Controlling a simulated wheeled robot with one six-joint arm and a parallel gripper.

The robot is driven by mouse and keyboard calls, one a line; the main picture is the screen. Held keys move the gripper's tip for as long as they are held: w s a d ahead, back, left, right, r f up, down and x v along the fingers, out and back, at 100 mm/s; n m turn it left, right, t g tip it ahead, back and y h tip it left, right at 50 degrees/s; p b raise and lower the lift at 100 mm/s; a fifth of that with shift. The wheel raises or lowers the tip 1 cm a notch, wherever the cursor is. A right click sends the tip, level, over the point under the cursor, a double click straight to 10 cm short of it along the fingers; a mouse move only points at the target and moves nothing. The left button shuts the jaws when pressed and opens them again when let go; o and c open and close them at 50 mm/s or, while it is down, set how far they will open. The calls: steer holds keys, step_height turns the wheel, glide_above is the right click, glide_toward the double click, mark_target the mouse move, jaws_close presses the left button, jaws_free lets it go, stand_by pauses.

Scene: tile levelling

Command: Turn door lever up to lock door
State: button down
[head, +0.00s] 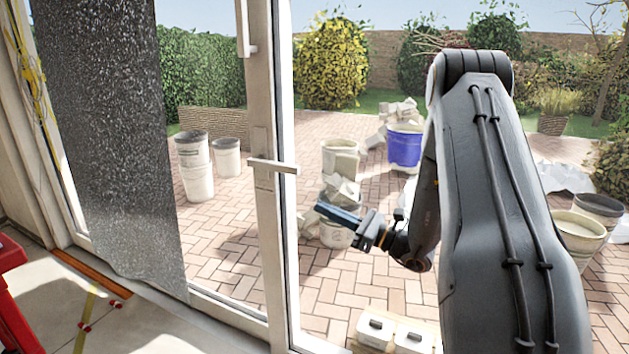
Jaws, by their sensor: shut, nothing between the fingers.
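The door lever (272,165) is a light grey handle on the white door frame, left of centre in the head view. It lies about horizontal, its free end pointing right. My gripper (322,208) is shut and empty. In the picture it is to the right of the lever and a little lower, apart from it. The glass door (262,255) has a pale upright frame around the lever plate. How far my gripper is from the door in depth is hard to tell.
A grey speckled sheet (105,130) covers part of the left pane. Outside, several buckets, such as a blue one (404,148), stand on brick paving. White tubs (376,330) sit at the bottom. A red object (12,290) stands at the left edge.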

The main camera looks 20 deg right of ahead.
stand_by(0.3)
steer(key=p, duration=0.3)
glide_toward(276, 164)
steer(key=w+a+f, duration=0.3)
steer(key=w, duration=0.1)
steer(key=shift+s+r, duration=0.15)
steer(key=shift+r, duration=0.4)
steer(key=shift+d, duration=0.15)
